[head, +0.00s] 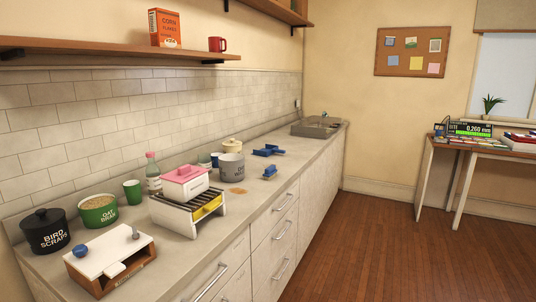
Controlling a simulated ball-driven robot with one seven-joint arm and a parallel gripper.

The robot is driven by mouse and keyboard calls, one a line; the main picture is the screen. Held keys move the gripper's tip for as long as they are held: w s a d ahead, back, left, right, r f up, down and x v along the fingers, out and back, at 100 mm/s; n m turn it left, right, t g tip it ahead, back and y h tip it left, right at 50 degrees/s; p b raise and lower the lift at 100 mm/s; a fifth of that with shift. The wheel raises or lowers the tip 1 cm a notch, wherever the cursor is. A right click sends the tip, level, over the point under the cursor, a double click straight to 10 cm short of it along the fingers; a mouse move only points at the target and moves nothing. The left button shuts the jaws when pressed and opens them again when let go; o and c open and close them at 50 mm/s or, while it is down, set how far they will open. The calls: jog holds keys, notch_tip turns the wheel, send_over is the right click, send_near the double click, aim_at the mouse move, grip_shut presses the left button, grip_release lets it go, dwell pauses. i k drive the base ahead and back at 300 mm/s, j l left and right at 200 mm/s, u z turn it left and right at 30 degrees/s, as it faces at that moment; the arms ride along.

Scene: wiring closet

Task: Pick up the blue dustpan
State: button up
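A blue item that looks like the dustpan (264,152) lies on the grey counter (246,207), right of the large grey pot. It is small in the head view, so its exact shape is hard to tell. A second, smaller blue item, perhaps a brush (270,172), lies nearer the counter's front edge, apart from the first. My gripper is not in view.
A grey pot (231,167), a cream lidded jar (232,145), a rack with a pink-lidded box (185,182) and several pots crowd the counter's left part. A sink (317,127) is at the far end. Wooden floor (350,235) right of the drawers is clear.

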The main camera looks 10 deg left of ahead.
aim_at(271, 151)
jog(key=i+u, duration=0.15)
jog(key=u, duration=0.2)
jog(key=i+l+u, duration=0.1)
jog(key=u, duration=0.25)
jog(key=i+l+u, duration=0.1)
jog(key=u, duration=0.25)
jog(key=i+l+u, duration=0.15)
jog(key=l, duration=0.2)
jog(key=i+l+u, duration=0.1)
jog(key=l, duration=0.3)
jog(key=i+l+u, duration=0.15)
jog(key=l, duration=0.3)
jog(key=i+l+u, duration=0.1)
jog(key=i+l, duration=0.15)
jog(key=l, duration=0.15)
jog(key=i+l+u, duration=0.15)
jog(key=l, duration=0.3)
